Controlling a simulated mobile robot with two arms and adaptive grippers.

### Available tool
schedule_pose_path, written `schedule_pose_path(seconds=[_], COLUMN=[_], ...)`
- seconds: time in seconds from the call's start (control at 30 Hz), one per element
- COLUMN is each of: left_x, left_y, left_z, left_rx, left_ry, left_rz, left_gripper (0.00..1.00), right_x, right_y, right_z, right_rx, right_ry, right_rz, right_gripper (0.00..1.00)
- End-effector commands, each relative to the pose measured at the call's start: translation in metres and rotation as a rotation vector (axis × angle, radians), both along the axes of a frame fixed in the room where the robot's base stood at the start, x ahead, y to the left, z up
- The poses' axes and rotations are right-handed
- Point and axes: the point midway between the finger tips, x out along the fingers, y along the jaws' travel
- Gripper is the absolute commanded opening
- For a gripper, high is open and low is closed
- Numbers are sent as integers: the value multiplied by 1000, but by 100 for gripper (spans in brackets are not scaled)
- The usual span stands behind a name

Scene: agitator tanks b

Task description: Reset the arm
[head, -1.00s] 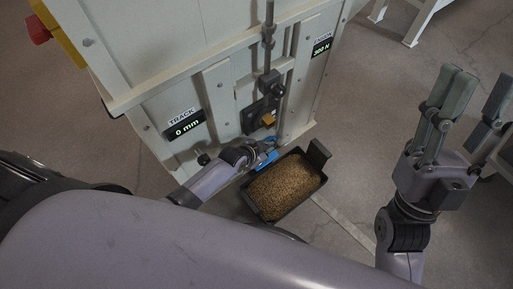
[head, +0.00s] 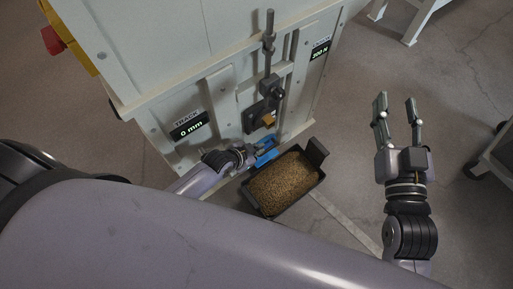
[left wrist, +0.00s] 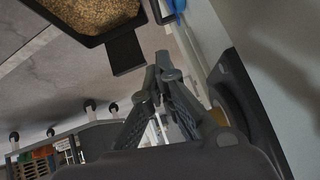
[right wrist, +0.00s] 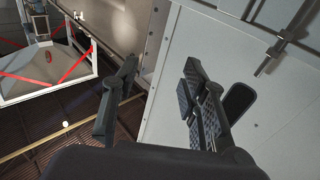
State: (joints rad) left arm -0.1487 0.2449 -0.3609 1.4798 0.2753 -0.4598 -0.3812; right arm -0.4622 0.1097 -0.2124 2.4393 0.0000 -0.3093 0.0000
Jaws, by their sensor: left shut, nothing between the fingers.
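My left gripper (head: 256,150) is low in front of the pale cabinet, beside a blue part (head: 267,156) and just above the near side of the tray. In the left wrist view its fingers (left wrist: 164,68) meet at the tips with nothing between them. The blue part shows at the top of that view, apart from the fingertips. My right gripper (head: 396,104) is open and empty, raised over bare floor at the right. In the right wrist view its two fingers (right wrist: 160,75) stand well apart, with a pale panel behind them.
A black tray (head: 322,182) of brown grain sits at the cabinet's foot. The pale cabinet (head: 160,85) carries a "0 mm" display (head: 188,125), a vertical rod with a dark clamp (head: 270,88) and a red button (head: 51,41). A wheeled stand (head: 497,160) is at the far right.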

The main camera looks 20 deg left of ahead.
Motion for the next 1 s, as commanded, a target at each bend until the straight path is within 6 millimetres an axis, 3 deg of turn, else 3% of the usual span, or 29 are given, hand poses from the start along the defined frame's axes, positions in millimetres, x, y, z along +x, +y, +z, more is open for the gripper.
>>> schedule_pose_path(seconds=[0.2,0.57,0.77,1.0], left_x=[-5,-11,-48,-110], left_y=[2,-1,-6,19], left_z=[5,11,49,108], left_rx=[1,-6,-24,-5], left_ry=[1,20,145,323], left_rz=[0,8,69,227], left_gripper=[0,0,0,0], right_x=[0,-1,-1,-1], right_y=[-3,-3,-3,-3], right_z=[-16,-18,-18,-18], right_rx=[-22,-25,-24,-24], right_ry=[85,95,94,94], right_rz=[-5,-6,-6,-6], right_gripper=[40,40,40,40])
